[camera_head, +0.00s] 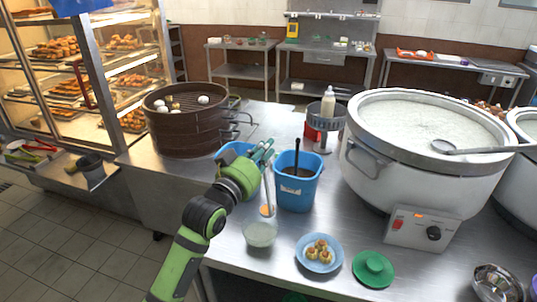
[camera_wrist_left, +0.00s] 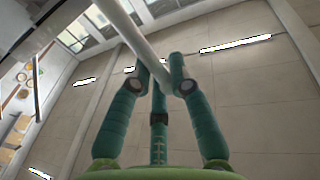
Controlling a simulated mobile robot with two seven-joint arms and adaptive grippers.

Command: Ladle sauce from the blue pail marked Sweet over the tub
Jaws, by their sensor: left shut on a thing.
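My left gripper (camera_head: 264,152) is shut on a pale ladle handle, whose grey rod (camera_wrist_left: 148,52) crosses between the fingers in the left wrist view. The ladle hangs down, and its small bowl with orange sauce (camera_head: 266,210) appears above the back rim of a pale, translucent tub (camera_head: 260,235). I cannot tell the exact gap. One blue pail (camera_head: 297,192) stands right of the gripper, with dark contents and a black handle sticking up. Another blue pail (camera_head: 237,149) is partly hidden behind the gripper. I cannot read a marking on either pail. My right gripper is not in view.
A blue plate of dumplings (camera_head: 306,264) and a green lid (camera_head: 373,269) lie near the counter's front. A large white congee pot (camera_head: 400,180) stands right. A dark steamer (camera_head: 187,135) stands back left, and a bottle (camera_head: 327,103) is behind the pails.

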